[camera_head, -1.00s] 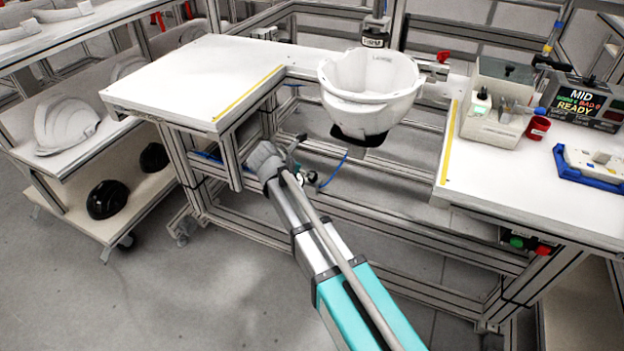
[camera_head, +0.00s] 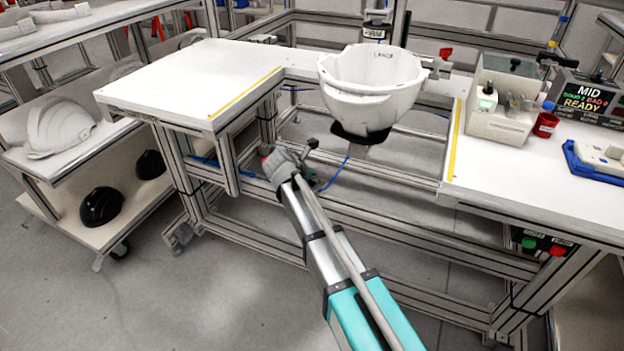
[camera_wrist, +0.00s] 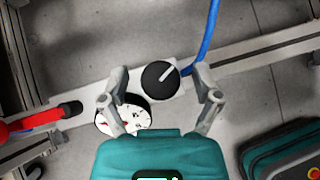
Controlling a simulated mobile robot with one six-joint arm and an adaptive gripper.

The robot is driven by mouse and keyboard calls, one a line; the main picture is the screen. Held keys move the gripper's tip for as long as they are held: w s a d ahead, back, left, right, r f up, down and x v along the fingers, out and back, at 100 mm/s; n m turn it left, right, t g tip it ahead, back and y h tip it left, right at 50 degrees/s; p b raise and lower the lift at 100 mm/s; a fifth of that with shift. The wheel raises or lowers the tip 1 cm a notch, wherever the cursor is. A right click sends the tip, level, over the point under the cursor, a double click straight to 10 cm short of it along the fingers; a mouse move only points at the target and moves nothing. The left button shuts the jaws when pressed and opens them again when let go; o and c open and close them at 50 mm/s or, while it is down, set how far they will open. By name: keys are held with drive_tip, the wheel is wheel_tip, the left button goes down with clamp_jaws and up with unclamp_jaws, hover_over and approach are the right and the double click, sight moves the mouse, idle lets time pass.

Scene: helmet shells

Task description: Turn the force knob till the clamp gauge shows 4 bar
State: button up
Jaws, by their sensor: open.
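The force knob (camera_wrist: 160,79) is black and round with a white pointer line, on a pale square plate in the wrist view. Its line points to the upper right. The clamp gauge (camera_wrist: 130,117) is a white dial just below and left of the knob, partly covered by my left finger; its reading is too small to tell. My gripper (camera_wrist: 164,98) is open, with one finger on each side of the knob and a gap to it. In the head view my gripper (camera_head: 300,162) is low under the bench gap, and the knob is hidden there.
A white helmet shell (camera_head: 372,85) sits on a dark holder above my gripper. A blue hose (camera_wrist: 208,40) runs close to the knob. A red-handled part (camera_wrist: 40,118) lies at left. Frame rails (camera_head: 400,222) surround the arm below the bench.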

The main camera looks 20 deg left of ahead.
clamp_jaws()
idle(0.4)
drive_tip(key=shift+m+h, duration=0.3)
drive_tip(key=shift+m, duration=0.2)
drive_tip(key=m+g+h, duration=0.1)
drive_tip(key=m, duration=0.1)
drive_tip(key=m+g+h, duration=0.1)
drive_tip(key=m+h, duration=0.1)
drive_tip(key=m, duration=0.1)
drive_tip(key=shift+w+g, duration=0.2)
drive_tip(key=shift+g, duration=0.2)
drive_tip(key=m+g+h, duration=0.1)
drive_tip(key=m+g, duration=0.1)
drive_tip(key=m, duration=0.1)
drive_tip(key=shift+m+h, duration=0.4)
drive_tip(key=shift+s+d+m+g+h, duration=0.15)
drive_tip(key=shift+m+g+h, duration=0.15)
drive_tip(key=shift+m+g, duration=1.15)
